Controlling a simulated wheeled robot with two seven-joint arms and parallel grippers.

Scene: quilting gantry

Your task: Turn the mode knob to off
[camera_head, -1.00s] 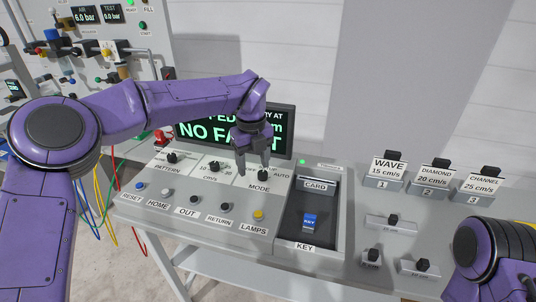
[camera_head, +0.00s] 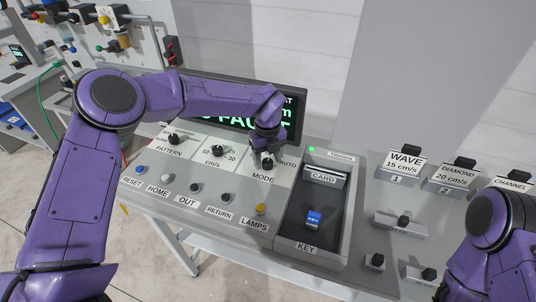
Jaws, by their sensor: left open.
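The mode knob (camera_head: 267,164) is a small black knob on the grey control panel, above the MODE label and left of the AUTO mark. My left gripper (camera_head: 265,154) is open and points down right at the knob. Its fingers partly hide the knob and the marks around it. I cannot tell whether the fingers touch it. The knob's pointer direction is too small to read. Of my right arm (camera_head: 490,240), only a purple link shows at the lower right; its gripper is out of view.
The pattern knob (camera_head: 173,139) and speed knob (camera_head: 218,150) sit left of the mode knob. A row of buttons, including the yellow lamps button (camera_head: 260,209), lies in front. A card tray (camera_head: 289,222) is at the right. The display (camera_head: 291,112) stands behind, partly hidden by my arm.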

